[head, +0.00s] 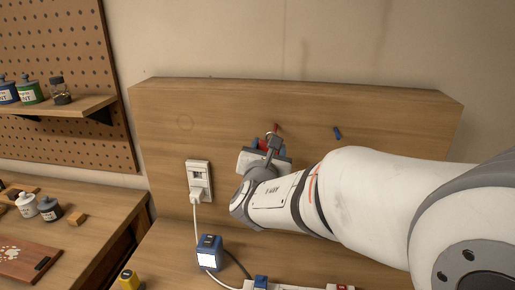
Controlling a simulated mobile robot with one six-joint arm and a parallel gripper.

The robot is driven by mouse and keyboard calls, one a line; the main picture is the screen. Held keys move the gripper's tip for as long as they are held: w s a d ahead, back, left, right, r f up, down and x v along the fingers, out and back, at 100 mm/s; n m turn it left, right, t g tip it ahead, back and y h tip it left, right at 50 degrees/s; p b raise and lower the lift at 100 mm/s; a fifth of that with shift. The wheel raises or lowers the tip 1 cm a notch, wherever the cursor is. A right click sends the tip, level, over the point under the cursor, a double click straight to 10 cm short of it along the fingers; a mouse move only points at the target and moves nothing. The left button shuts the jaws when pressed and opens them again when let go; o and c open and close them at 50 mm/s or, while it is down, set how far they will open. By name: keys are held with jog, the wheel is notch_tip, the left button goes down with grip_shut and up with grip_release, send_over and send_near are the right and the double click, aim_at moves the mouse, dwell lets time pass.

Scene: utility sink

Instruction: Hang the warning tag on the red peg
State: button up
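The red peg (277,127) sticks out from the upright wooden board, just above my gripper. My gripper (267,147) is at the board, right below the red peg, and its fingers are small and partly covered by its own body. A small patch of red and blue shows beside the fingers; I cannot tell whether it is the warning tag or part of something else. The warning tag is not clearly visible. Whether the fingers are open or shut on something cannot be made out.
A blue peg (337,133) is to the right on the same wooden board (400,110). A white outlet (199,178) with a plugged-in cable is to the left. A blue device (209,252) and a power strip (285,286) are below. A shelf (75,109) holds jars at the left.

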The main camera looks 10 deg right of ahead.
jog(key=f+b+x, duration=0.1)
jog(key=x, duration=0.6)
jog(key=shift+f+b, duration=0.25)
jog(key=shift+b, duration=0.1)
dwell(0.6)
dwell(0.4)
jog(key=o, duration=1.1)
jog(key=shift+c, duration=0.2)
